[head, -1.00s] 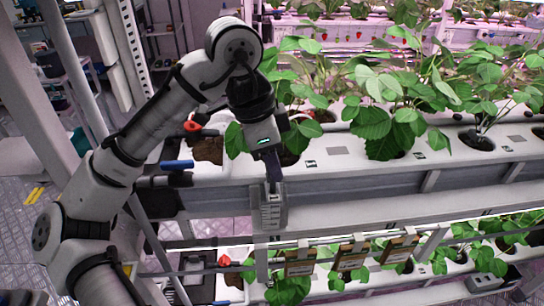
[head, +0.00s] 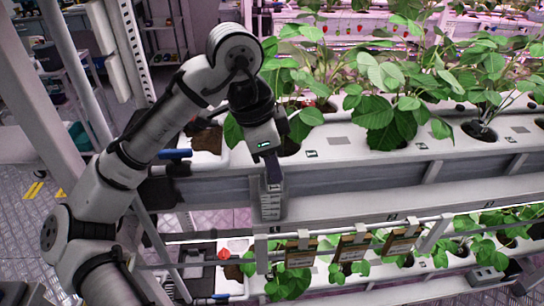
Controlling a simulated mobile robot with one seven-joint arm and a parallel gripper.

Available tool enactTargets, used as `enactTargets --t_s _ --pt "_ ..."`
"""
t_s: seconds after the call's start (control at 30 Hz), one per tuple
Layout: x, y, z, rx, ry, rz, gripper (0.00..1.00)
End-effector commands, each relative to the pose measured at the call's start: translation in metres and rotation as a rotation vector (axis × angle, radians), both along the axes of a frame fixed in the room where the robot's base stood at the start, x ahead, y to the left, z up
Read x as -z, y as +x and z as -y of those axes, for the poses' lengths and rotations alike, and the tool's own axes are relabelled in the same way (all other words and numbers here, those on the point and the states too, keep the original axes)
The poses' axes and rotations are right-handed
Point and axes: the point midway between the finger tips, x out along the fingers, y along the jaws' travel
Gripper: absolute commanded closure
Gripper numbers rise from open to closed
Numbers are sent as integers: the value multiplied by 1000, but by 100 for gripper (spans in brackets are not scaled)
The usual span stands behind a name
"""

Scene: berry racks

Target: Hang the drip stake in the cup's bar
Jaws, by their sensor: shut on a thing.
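My gripper (head: 271,160) is in the head view, pointing down in front of the upper planting rack's front face. It is shut on a thin dark piece, seemingly the drip stake (head: 273,172), whose lower end runs down to the grey cup. The grey cup (head: 272,203), with pale marks on its face, is at the rack's front edge just below my gripper. The cup's bar is too small to make out. I cannot tell whether the stake touches it or is apart from it.
The upper white planting channel (head: 345,153) with leafy strawberry plants (head: 388,118) runs behind my gripper. A lower rail (head: 365,233) carries several brown tags (head: 352,252), above a lower planted channel. A blue-handled pipe fitting (head: 174,154) is close to my arm.

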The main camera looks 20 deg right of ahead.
Motion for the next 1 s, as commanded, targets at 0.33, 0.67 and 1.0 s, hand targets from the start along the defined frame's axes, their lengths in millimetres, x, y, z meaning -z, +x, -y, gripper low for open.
enactTargets --t_s 0.33,0.67,1.0 --pt "6 0 0 0 0 0 47" --pt "5 0 0 0 0 0 30" --pt "5 0 0 0 0 0 23"
